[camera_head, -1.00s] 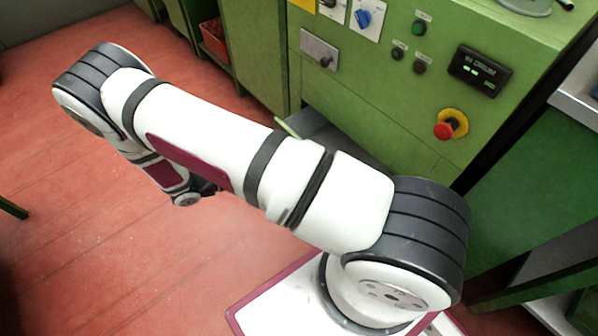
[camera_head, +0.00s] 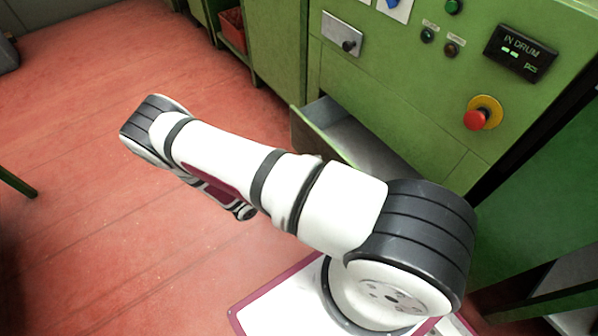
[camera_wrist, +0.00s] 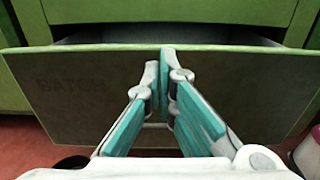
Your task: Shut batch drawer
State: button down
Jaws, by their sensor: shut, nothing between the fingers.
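The batch drawer (camera_head: 318,110) stands pulled out from the green machine in the head view, its grey inside showing and its lower part hidden behind my arm. In the wrist view its wide front panel (camera_wrist: 70,95) fills the middle, with the faint word BATCH on it and a dark gap above its top edge. My gripper (camera_wrist: 164,62) is shut and empty, its fingertips in front of the middle of the panel near the top edge. I cannot tell whether they touch it. In the head view the gripper is hidden by my arm.
The green machine (camera_head: 400,80) carries a red stop button (camera_head: 482,115), a display (camera_head: 519,52) and a switch plate (camera_head: 343,34). A red crate (camera_head: 233,28) sits in a shelf at the back. The red floor (camera_head: 80,130) left of my arm is clear.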

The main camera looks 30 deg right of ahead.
jog(key=d+b, duration=0.1)
jog(key=d, duration=0.4)
jog(key=shift+w+d, duration=0.1)
jog(key=shift+d, duration=0.15)
jog(key=d, duration=1.2)
jog(key=shift+w+d+p, duration=0.2)
jog(key=shift+d+p, duration=0.05)
jog(key=shift+p, duration=0.15)
jog(key=p, duration=0.2)
send_near(334, 150)
jog(key=d, duration=0.5)
jog(key=shift+d+f, duration=0.1)
jog(key=shift+d, duration=0.05)
jog(key=shift+w, duration=0.1)
